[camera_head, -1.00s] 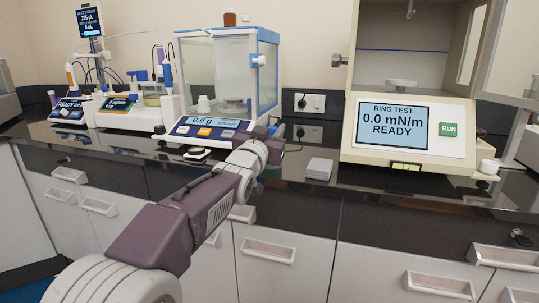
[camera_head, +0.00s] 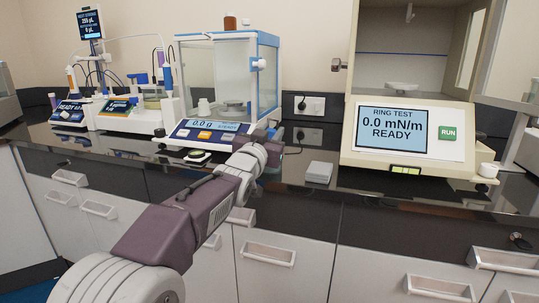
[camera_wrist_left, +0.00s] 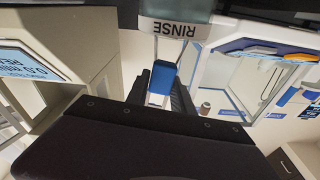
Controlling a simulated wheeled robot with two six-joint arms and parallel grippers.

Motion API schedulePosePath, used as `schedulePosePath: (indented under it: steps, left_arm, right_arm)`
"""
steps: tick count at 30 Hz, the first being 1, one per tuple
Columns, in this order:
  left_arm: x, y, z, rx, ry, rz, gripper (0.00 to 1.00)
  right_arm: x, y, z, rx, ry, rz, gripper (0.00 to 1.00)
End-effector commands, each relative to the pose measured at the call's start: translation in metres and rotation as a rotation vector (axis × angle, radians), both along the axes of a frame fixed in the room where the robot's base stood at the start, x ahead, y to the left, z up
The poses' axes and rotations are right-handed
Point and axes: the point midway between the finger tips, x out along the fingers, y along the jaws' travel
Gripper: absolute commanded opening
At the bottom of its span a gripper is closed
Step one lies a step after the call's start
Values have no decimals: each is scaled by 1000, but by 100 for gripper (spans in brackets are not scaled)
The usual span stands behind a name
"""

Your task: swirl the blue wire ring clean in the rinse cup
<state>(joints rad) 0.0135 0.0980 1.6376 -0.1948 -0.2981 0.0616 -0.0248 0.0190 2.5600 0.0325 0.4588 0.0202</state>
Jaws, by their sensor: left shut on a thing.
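My left gripper (camera_wrist_left: 163,88) is shut on the blue handle of the wire ring (camera_wrist_left: 162,76) in the left wrist view. The wire loop itself cannot be made out. The rinse cup (camera_wrist_left: 176,28), with an upside-down RINSE label, shows at the top of that view, just beyond the fingers. I cannot tell whether the ring is inside the cup. In the head view my left arm reaches to the counter in front of the balance; its fingers and the ring are hidden behind the wrist. My right gripper is not in view.
The balance (camera_head: 222,130) stands behind my left wrist. The ring tester (camera_head: 405,165) reads 0.0 mN/m READY, its chamber door open. A small grey box (camera_head: 319,172) lies between them. Titration instruments (camera_head: 130,115) stand at the left. The counter's front strip is mostly clear.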

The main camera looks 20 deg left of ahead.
Motion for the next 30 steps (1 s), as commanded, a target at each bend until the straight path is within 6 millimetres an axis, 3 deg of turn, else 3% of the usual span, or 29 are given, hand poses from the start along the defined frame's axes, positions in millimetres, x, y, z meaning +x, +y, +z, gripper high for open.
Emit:
schedulePosePath:
  steps: [22,30]
  left_arm:
    - [-7,1,0,-1,-1,-1,0]
    - [-7,-6,-2,-2,-1,-1,0]
  right_arm:
    - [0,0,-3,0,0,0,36]
    - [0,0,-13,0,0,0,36]
